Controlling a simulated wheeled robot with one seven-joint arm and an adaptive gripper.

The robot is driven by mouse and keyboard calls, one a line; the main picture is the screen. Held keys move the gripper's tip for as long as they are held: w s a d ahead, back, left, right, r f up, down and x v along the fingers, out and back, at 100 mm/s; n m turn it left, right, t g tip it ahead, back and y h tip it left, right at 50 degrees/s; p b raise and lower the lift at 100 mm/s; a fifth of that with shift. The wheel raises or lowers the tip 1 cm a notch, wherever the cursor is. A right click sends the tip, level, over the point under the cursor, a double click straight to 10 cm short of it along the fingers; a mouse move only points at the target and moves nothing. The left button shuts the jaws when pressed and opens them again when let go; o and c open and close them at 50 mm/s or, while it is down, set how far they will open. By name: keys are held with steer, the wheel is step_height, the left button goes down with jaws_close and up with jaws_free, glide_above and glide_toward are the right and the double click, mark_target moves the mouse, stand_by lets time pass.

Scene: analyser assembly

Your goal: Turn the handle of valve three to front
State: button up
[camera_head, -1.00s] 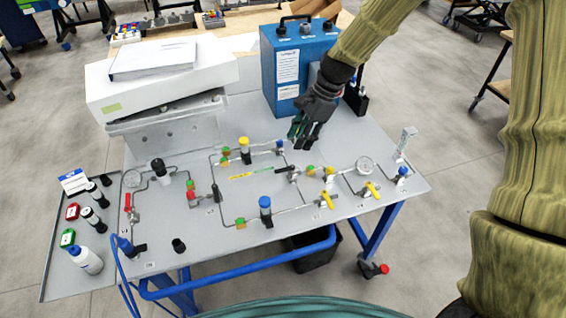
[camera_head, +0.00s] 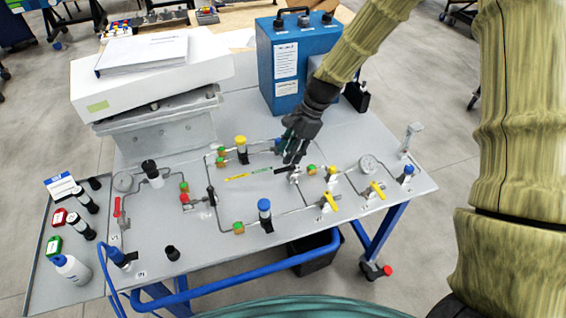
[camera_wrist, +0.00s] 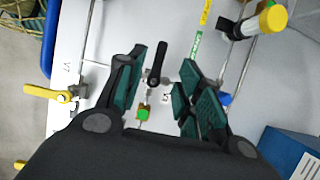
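A black valve handle (camera_wrist: 157,62) shows in the wrist view between the two green-padded fingers of my open gripper (camera_wrist: 155,85). In the head view the same black handle (camera_head: 283,170) sits at the middle of the panel, just below the fingertips of my gripper (camera_head: 290,158). The fingers appear on either side of the handle with space between; I cannot tell whether they touch it. A small label (camera_wrist: 166,98) by this valve is too small to read surely. Another black handle (camera_head: 211,196) stands farther left on the panel.
Yellow handles (camera_head: 328,200) and (camera_head: 378,190) lie at the right, with a gauge (camera_head: 369,163) behind. A blue-capped part (camera_head: 264,207) and yellow-capped part (camera_head: 241,142) stand up from the panel (camera_head: 330,240). A blue box (camera_head: 285,60) stands at the back.

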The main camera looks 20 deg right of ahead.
mark_target(281, 170)
steer(key=shift+p+x, duration=0.55)
steer(key=shift+x, duration=2.25)
jaws_close()
